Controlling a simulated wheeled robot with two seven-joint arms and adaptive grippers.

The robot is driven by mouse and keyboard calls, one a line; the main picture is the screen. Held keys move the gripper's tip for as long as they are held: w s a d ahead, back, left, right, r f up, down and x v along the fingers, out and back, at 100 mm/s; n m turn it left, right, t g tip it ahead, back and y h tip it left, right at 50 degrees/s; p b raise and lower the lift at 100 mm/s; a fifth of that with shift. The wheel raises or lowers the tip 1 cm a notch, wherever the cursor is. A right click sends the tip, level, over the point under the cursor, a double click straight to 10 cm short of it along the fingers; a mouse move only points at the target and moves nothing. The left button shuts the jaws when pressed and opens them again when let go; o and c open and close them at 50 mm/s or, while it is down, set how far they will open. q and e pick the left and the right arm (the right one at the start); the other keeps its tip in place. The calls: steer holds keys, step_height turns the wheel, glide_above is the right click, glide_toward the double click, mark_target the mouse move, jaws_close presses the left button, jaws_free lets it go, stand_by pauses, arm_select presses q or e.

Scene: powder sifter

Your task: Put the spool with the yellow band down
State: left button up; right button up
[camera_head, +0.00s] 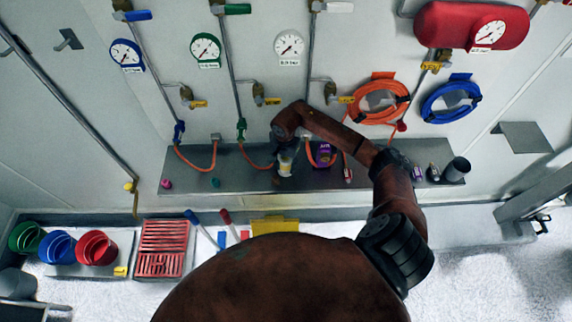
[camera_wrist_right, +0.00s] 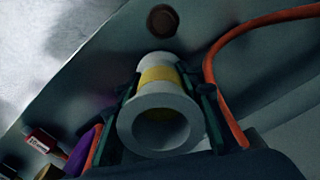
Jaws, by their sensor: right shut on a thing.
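The spool with the yellow band (camera_wrist_right: 158,112) is white with a round flange and an open bore. In the right wrist view it sits between the two fingers of my right gripper (camera_wrist_right: 165,105), which is shut on it. In the head view my right gripper (camera_head: 287,155) is over the grey shelf (camera_head: 230,178), and the spool (camera_head: 285,164) shows just below it. I cannot tell whether the spool touches the shelf. My left gripper is not in view.
A purple item (camera_head: 323,154) stands right of the gripper, with orange hoses (camera_head: 262,165) on both sides. A dark cup (camera_head: 456,169) stands at the shelf's right end. In the wrist view a round brown piece (camera_wrist_right: 162,20) lies beyond the spool. The shelf's left part is mostly clear.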

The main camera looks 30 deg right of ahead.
steer(key=shift+f, duration=0.2)
steer(key=shift+f, duration=0.2)
steer(key=o, duration=1.3)
steer(key=shift+r, duration=0.1)
